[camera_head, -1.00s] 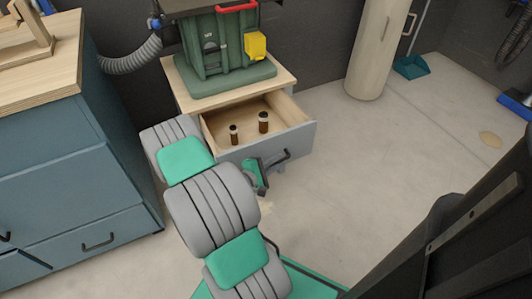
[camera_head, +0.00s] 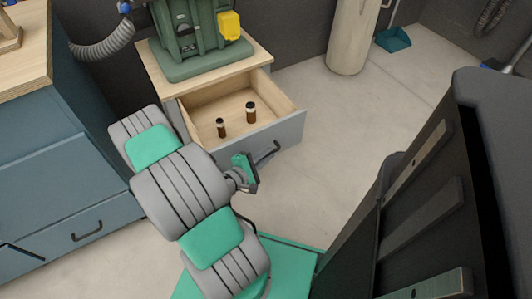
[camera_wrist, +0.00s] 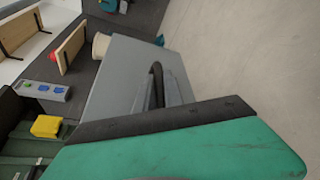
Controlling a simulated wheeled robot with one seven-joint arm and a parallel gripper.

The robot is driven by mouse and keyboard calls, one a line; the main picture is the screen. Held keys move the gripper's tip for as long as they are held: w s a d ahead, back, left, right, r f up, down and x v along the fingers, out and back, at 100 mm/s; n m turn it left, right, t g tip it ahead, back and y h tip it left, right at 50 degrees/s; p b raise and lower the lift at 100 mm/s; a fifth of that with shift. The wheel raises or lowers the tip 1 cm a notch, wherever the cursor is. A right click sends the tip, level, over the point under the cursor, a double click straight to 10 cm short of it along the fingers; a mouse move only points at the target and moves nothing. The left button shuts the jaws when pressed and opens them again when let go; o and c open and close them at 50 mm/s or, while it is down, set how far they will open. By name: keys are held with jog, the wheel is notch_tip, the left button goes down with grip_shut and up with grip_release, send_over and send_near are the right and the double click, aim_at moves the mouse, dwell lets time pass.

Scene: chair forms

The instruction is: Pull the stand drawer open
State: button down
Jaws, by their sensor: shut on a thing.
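The stand (camera_head: 257,59) is in the upper middle of the head view, with a pale wooden top. Its grey-fronted drawer (camera_head: 290,128) is pulled well out, showing a pale wooden interior with two small brown bottles (camera_head: 221,128) (camera_head: 251,112) standing inside. The dark bar handle (camera_head: 270,150) is on the drawer front and also shows in the wrist view (camera_wrist: 157,80). My gripper (camera_head: 247,170) is at the handle's near end, shut on it. In the wrist view a green and black finger covers the lower part, hiding the exact contact.
A green machine (camera_head: 190,30) with a yellow box (camera_head: 229,25) sits on the stand. A blue cabinet (camera_head: 75,180) stands at the left. A beige cylinder (camera_head: 352,35) and a teal dustpan (camera_head: 393,40) are at the back. The floor right of the drawer is clear.

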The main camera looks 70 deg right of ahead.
jog(key=c, duration=1.5)
grip_release()
jog(key=shift+w, duration=0.1)
jog(key=shift+o, duration=0.2)
jog(key=p+v, duration=0.1)
jog(key=v, duration=0.6)
jog(key=shift+a+p, duration=0.35)
jog(key=shift+p, duration=0.05)
